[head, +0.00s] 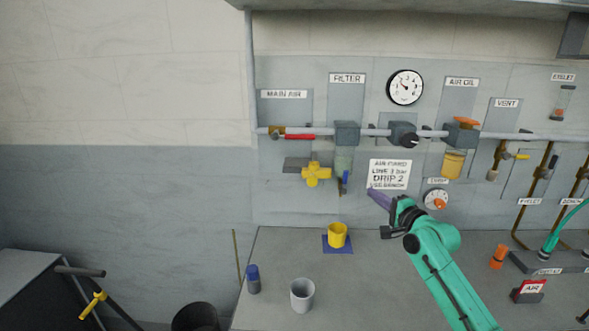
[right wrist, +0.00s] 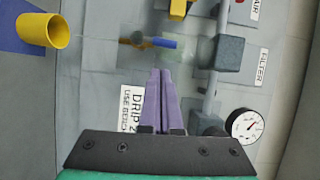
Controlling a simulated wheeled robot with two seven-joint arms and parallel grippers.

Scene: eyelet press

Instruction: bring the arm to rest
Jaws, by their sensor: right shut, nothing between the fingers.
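My right arm (head: 440,270), green, reaches up from the bottom right of the head view over the bench. My right gripper (head: 370,192) has purple fingers that are shut with nothing between them. It points up and left, in front of the wall panel, near the white instruction card (head: 389,173). In the right wrist view the two fingers (right wrist: 160,73) lie together, with part of the card (right wrist: 130,105) beside them. My left gripper does not show.
On the bench stand a yellow cup (head: 337,236) on a blue mat (head: 327,248), a grey cup (head: 302,295) and a dark blue-capped bottle (head: 253,280). Valves and a gauge (head: 405,88) line the wall.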

